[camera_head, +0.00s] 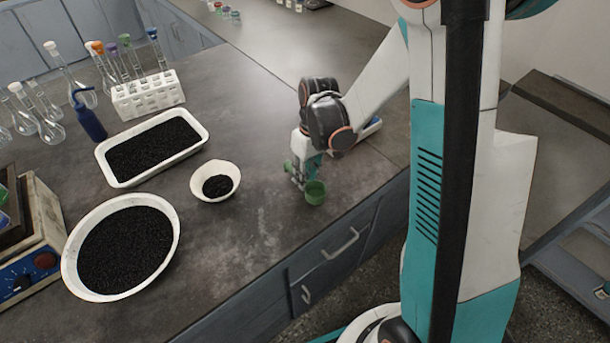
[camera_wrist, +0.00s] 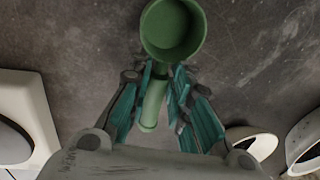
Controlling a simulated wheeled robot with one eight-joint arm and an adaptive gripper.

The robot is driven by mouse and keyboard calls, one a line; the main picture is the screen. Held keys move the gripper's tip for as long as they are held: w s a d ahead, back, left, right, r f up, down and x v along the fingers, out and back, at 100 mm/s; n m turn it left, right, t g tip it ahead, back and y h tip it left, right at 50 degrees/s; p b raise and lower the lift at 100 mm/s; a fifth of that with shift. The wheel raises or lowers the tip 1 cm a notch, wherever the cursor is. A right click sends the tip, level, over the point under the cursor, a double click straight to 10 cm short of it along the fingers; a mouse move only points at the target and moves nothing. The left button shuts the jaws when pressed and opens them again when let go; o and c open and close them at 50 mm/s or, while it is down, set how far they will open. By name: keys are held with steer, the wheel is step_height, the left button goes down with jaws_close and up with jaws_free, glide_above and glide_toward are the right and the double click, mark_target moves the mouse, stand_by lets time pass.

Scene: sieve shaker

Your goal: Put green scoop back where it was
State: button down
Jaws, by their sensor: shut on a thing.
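The green scoop (camera_head: 315,192) is at the counter's right part, near its front edge, in the head view. Its round cup (camera_wrist: 172,28) faces the camera at the top of the wrist view and looks empty. My gripper (camera_wrist: 163,80) is shut on the scoop's green handle (camera_wrist: 153,105), with teal fingers on both sides of it. In the head view my gripper (camera_head: 301,180) is low over the counter. I cannot tell whether the scoop touches the counter.
A small white bowl (camera_head: 228,170), a white tray (camera_head: 202,127) and a large round white dish (camera_head: 70,262) hold black grains, left of my gripper. A white tube rack (camera_head: 150,96), flasks and a blue bottle (camera_head: 90,122) stand farther left. The counter around the scoop is clear.

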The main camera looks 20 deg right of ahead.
steer(key=shift+f, duration=0.15)
steer(key=c, duration=1.5)
jaws_free()
steer(key=shift+o, duration=0.2)
step_height(320, 180, up, 12)
steer(key=d+p, duration=0.2)
steer(key=p, duration=0.2)
steer(key=s+a+r+m+t+h, duration=0.1)
steer(key=s+a+r+m+t, duration=0.1)
steer(key=s+r+t, duration=0.5)
steer(key=shift+s+a+r+m+t+h, duration=0.15)
steer(key=shift+s+r+m+t+h, duration=0.4)
steer(key=shift+s+r, duration=3.1)
steer(key=shift+s+f, duration=0.3)
steer(key=shift+f, duration=0.05)
